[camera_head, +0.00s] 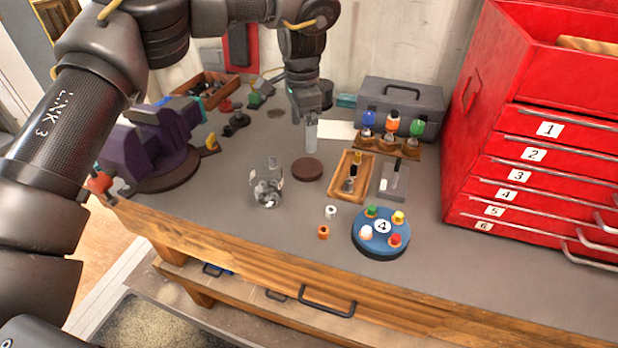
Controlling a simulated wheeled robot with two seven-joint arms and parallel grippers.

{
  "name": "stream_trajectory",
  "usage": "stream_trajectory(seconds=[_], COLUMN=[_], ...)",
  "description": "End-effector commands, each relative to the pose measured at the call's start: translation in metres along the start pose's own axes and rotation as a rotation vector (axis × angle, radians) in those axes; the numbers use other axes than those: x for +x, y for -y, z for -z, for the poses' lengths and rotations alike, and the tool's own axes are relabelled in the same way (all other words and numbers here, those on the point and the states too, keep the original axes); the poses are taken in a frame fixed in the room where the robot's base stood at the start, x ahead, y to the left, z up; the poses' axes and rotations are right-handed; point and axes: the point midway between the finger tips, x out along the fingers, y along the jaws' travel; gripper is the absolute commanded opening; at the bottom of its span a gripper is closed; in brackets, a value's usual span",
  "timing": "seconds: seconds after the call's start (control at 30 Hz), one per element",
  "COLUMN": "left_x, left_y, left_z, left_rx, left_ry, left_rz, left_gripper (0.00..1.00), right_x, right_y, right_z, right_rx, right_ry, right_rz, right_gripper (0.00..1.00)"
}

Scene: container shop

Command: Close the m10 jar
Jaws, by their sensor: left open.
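A small clear glass jar (266,193) with grey metal pieces in it stands on the grey bench top. I cannot read any label, so I cannot tell for sure that it is the m10 jar. A dark brown round disc (307,169), possibly its lid, lies flat on the bench just right of and behind the jar. My left gripper (311,140) points down above and behind the disc, open and apart from both jar and disc. My right gripper is not in view.
A purple vise (150,150) stands at left. A wooden tray (351,176), a blue round holder with a 4 (380,232) and a grey toolbox (402,102) stand to the right. A red drawer cabinet (530,130) bounds the right side. The front left bench top is clear.

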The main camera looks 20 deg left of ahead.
Motion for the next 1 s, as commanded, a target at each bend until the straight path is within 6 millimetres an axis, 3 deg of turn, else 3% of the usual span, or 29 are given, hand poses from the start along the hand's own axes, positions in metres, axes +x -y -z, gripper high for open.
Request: stream_trajectory(seconds=[0.37, 0.8, 1.0], left_x=[-0.001, 0.051, 0.056], left_y=[0.001, 0.001, 0.001], left_z=[0.001, -0.002, -0.001], left_rx=[-0.006, -0.008, -0.008], left_ry=[0.002, 0.003, 0.001], left_rz=[0.002, 0.001, 0.002], left_gripper=[0.97, 0.97, 0.97], right_x=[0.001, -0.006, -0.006], right_y=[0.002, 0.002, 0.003], right_z=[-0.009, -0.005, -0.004], right_rx=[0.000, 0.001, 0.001], right_ry=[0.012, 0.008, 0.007], right_rz=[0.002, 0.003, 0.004], right_gripper=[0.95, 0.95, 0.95])
